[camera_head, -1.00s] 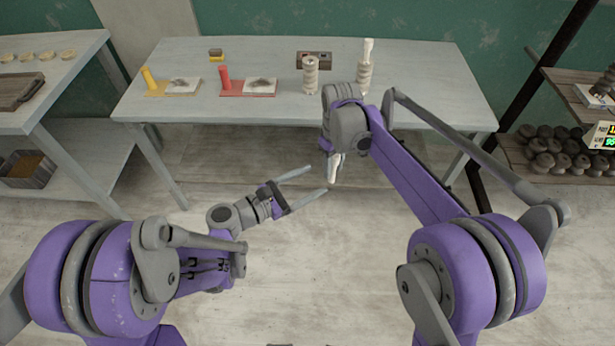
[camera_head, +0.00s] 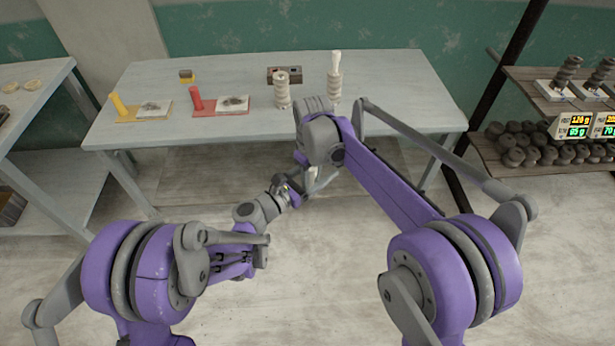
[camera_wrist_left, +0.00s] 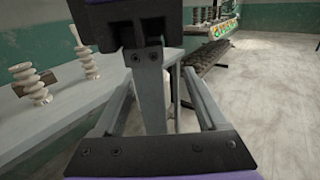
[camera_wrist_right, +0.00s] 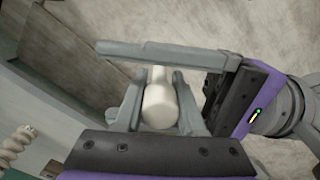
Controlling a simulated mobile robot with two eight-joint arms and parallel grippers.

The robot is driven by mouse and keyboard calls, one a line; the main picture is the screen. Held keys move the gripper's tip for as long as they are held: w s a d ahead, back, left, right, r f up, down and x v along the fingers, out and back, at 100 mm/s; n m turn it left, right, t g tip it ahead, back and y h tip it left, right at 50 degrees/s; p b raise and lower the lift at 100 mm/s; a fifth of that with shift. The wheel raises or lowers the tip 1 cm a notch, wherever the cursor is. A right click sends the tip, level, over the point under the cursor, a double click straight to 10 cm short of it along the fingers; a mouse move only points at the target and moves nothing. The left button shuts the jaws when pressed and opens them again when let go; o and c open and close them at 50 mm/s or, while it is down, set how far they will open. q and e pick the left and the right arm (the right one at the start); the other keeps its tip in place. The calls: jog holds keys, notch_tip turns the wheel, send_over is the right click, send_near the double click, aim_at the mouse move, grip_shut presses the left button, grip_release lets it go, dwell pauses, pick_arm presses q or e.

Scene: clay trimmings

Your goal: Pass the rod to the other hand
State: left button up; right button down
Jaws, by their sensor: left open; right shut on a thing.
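The rod (camera_wrist_right: 160,106) is a white, smooth, round-ended piece in the right wrist view. My right gripper (camera_wrist_right: 158,112) is shut on it, with a finger on each side. In the head view the right gripper (camera_head: 311,170) points down in front of the table, and little of the rod shows. My left gripper (camera_head: 308,186) is open right beside it, its fingers reaching to the rod. A left finger crosses just beyond the rod in the right wrist view. In the left wrist view the rod (camera_wrist_left: 123,94) shows partly between the left fingers, behind a right finger; contact cannot be told.
The table (camera_head: 220,136) holds a yellow stand (camera_head: 128,115), a red stand (camera_head: 205,108), a brown box (camera_head: 284,75) and two ridged clay columns (camera_head: 282,92) (camera_head: 334,88). A shelf (camera_head: 560,106) with scales and dark pieces stands at right. The floor before the table is clear.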

pick_arm(q)
jog(key=shift+w+d, duration=0.25)
jog(key=shift+d, duration=0.05)
jog(key=shift+s+d, duration=0.1)
grip_shut()
pick_arm(e)
jog(key=shift+c, duration=2.1)
grip_release()
jog(key=shift+r, duration=0.15)
